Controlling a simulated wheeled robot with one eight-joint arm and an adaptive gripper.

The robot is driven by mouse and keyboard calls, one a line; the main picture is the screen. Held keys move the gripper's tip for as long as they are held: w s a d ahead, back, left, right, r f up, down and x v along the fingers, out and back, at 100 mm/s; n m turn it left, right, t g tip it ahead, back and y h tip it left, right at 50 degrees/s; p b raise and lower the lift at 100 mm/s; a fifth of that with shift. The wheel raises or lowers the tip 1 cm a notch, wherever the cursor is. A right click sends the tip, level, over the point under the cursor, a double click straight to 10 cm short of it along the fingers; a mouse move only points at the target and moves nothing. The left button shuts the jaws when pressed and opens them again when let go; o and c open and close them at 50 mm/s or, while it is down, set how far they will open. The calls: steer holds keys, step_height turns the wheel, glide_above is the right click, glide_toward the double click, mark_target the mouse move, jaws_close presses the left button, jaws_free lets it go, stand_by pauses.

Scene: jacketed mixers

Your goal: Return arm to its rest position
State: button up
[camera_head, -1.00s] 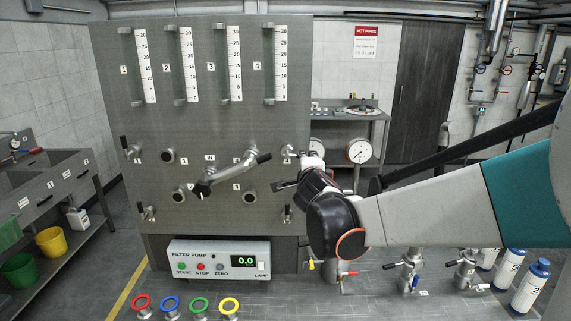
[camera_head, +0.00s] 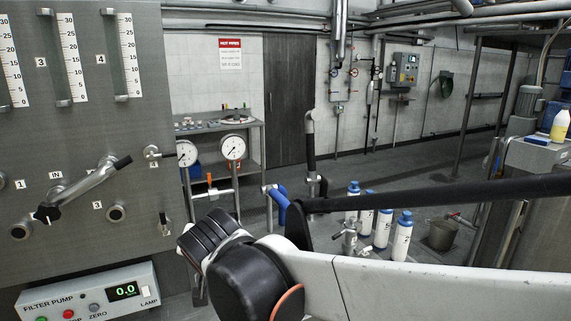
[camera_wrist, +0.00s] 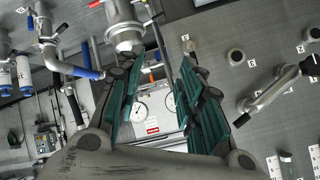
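My arm (camera_head: 355,282) reaches in from the right of the head view, along the bottom, to a black wrist joint near the lower middle. In the wrist view my gripper (camera_wrist: 158,68) shows two dark fingers with green pads, spread apart. Nothing is held between them; the gauges and grey wall show through the gap. In the head view the fingers are mostly hidden behind the wrist. A metal fitting (camera_wrist: 124,32) shows close by the left fingertip in the wrist view; I cannot tell whether they touch.
The panel (camera_head: 100,190) with scales, ports and a swivel pipe (camera_head: 85,188) stands left, above the filter pump box (camera_head: 90,295). Two gauges (camera_head: 233,147), a blue-handled valve (camera_head: 278,200) and several white bottles (camera_head: 402,236) stand beyond my arm.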

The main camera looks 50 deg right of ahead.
steer(key=s+a+f+n+g+y+b, duration=0.3)
steer(key=s+a+f+n+b, duration=0.2)
steer(key=s+f+n, duration=0.5)
steer(key=s+a+f, duration=0.2)
steer(key=s, duration=0.1)
steer(key=shift+s+a+f, duration=0.15)
steer(key=shift+s+f, duration=0.1)
steer(key=shift+f, duration=0.15)
steer(key=shift+c, duration=0.3)
stand_by(0.6)
